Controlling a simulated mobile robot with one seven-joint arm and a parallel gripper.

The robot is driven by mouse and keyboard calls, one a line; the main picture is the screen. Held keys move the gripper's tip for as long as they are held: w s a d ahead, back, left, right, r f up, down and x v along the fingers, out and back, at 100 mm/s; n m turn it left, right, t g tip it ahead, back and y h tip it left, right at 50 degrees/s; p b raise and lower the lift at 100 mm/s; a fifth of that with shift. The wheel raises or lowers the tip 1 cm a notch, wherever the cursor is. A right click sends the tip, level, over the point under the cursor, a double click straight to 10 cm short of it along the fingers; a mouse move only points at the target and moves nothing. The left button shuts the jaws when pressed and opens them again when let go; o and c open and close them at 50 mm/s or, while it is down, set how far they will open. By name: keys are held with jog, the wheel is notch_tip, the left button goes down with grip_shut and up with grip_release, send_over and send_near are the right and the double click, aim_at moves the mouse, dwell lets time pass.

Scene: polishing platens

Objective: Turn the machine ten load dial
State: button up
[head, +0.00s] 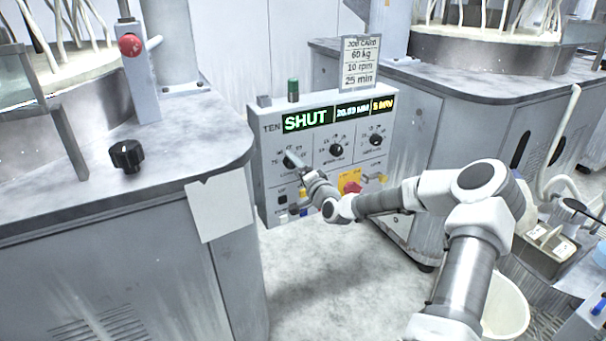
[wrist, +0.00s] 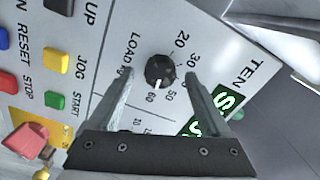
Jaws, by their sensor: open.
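The load dial is a black round knob (wrist: 159,71) on the light grey machine ten panel, marked LOAD kg. Its white pointer mark faces the lower side of the knob in the wrist view, near the number 60. My gripper (wrist: 160,78) is open, with one finger on each side of the dial; I cannot tell whether either touches it. In the head view my gripper (head: 297,164) is at the leftmost dial of the panel (head: 261,180) and partly hides it. The panel's green display (head: 307,120) reads SHUT.
A job card (head: 359,63) above the panel reads 60 kg, 10 rpm, 25 min. Two more dials (head: 336,150) (head: 375,139) sit to the right. Coloured buttons and a red knob (head: 352,187) lie below. A bench (head: 190,130) with a loose black knob (head: 126,156) stands left.

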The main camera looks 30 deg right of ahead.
jog(key=s+p, duration=0.3)
jog(key=s, duration=1.4)
jog(key=shift+s+d+p, duration=0.15)
jog(key=shift+d+p, duration=0.15)
